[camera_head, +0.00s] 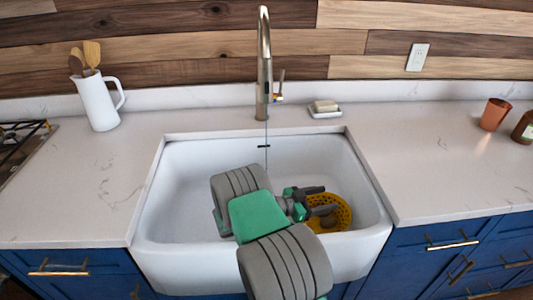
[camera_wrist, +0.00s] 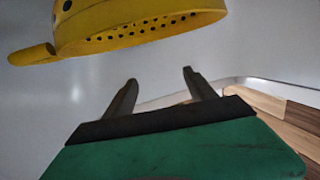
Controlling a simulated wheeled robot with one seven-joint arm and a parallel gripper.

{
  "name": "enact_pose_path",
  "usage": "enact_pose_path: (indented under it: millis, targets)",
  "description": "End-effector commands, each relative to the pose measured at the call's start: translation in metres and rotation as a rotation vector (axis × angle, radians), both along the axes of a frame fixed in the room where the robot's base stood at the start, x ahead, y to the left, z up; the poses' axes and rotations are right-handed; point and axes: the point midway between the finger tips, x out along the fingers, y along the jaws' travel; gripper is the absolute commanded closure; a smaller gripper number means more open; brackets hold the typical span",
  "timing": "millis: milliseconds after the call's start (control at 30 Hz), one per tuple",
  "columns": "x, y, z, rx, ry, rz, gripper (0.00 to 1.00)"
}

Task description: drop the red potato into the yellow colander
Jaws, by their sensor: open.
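The yellow colander (camera_head: 344,211) sits in the right part of the white sink, partly hidden behind my gripper. Its perforated side and handle also show at the top of the wrist view (camera_wrist: 145,30). My gripper (camera_head: 322,199) is open over the colander's left side in the head view. In the wrist view the two fingers (camera_wrist: 159,80) stand apart with nothing between them. A small brownish patch shows inside the colander beside the fingers; it may be the red potato, but I cannot tell. No potato shows clearly elsewhere.
The sink (camera_head: 165,195) has walls around my arm, and the tall faucet (camera_head: 264,70) stands behind. A white pitcher with utensils (camera_head: 98,103) is at left, a soap dish (camera_head: 325,110) behind, and a copper cup (camera_head: 494,114) at right. The counters beside the sink are mostly clear.

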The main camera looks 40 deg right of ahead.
Motion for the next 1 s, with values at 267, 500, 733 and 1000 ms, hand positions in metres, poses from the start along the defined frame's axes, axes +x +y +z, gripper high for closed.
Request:
enact_pose_path:
  millis: [267,500,733,1000]
  targets:
    - [0.000,0.000,0.031,-0.001,-0.002,0.000,0.35]
    - [-0.023,0.025,0.083,0.001,0.003,0.004,0.35]
    - [-0.060,0.065,0.109,0.000,0.001,0.006,0.35]
    - [-0.093,0.098,0.128,0.000,-0.001,0.002,0.35]
